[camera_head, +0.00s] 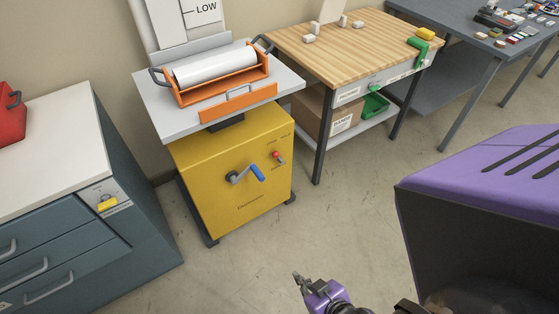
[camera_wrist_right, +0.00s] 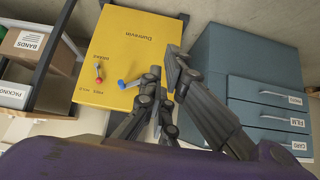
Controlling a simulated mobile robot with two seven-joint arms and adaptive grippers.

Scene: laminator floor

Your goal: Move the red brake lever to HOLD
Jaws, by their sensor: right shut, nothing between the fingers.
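The red brake lever (camera_head: 276,155) is on the front of the yellow cabinet (camera_head: 205,165), at its upper right in the head view. Its red knob leans up and slightly left from its pivot, on the side of the first small label. The lever also shows in the right wrist view (camera_wrist_right: 99,77), where the cabinet appears upside down. My right gripper (camera_head: 299,279) is low in front of the cabinet, well short of the lever. Its fingers (camera_wrist_right: 165,70) are shut and empty, to the right of the lever in the wrist view. My left gripper is not in view.
A blue-handled crank (camera_head: 248,174) sticks out left of the lever. An orange roller unit (camera_head: 215,77) stands on top. A teal drawer unit (camera_head: 60,240) is at left and a wooden bench (camera_head: 345,50) at right. The floor in front is clear.

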